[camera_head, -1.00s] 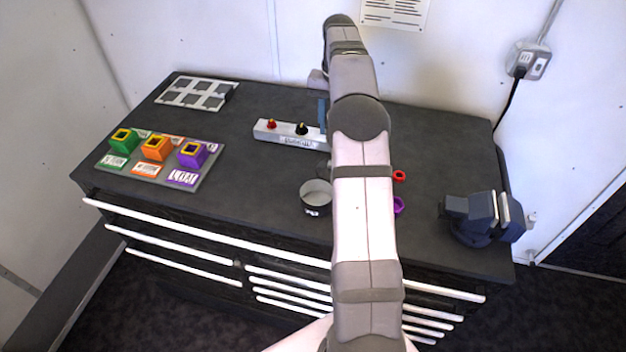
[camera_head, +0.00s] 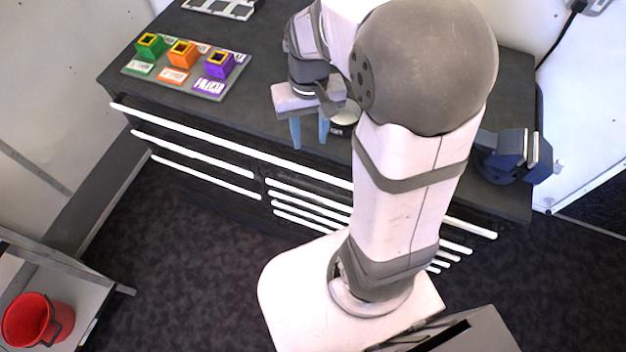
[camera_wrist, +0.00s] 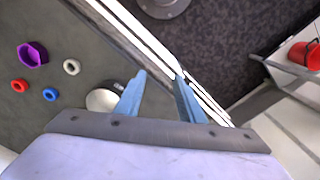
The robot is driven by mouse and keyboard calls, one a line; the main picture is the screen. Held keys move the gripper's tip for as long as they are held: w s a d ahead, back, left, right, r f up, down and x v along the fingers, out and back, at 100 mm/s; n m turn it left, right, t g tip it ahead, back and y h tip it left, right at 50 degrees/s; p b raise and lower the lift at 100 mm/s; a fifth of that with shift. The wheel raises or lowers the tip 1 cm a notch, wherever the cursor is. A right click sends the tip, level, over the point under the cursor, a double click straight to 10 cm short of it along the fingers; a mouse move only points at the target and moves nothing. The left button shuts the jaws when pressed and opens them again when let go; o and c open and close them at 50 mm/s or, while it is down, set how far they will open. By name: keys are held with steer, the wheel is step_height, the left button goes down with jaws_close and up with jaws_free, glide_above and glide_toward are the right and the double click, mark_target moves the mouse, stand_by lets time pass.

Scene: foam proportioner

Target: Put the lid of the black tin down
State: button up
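The black tin (camera_head: 343,121) stands on the dark bench top near its front edge, partly hidden behind my gripper. In the wrist view the tin (camera_wrist: 103,98) shows a pale grey round face and a dark side, beside the left finger. I cannot tell whether that face is a lid or the inside, and I make out no separate lid. My gripper (camera_head: 310,138) points down at the bench's front edge, left of the tin. In the wrist view its blue fingers (camera_wrist: 160,88) are apart with nothing between them.
A purple ring (camera_wrist: 33,54), a white ring (camera_wrist: 71,67), a red ring (camera_wrist: 19,86) and a blue ring (camera_wrist: 50,94) lie near the tin. A dark blue vise (camera_head: 505,152) stands at the right. A board with coloured blocks (camera_head: 208,88) lies at the left. A red bucket (camera_head: 36,320) sits lower left.

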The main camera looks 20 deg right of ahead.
steer(key=s+a+f+n, duration=0.2)
steer(key=s+a+f, duration=0.1)
steer(key=s, duration=0.6)
steer(key=shift+s+a+f, duration=0.15)
steer(key=shift+s+f, duration=0.05)
steer(key=shift+f, duration=0.05)
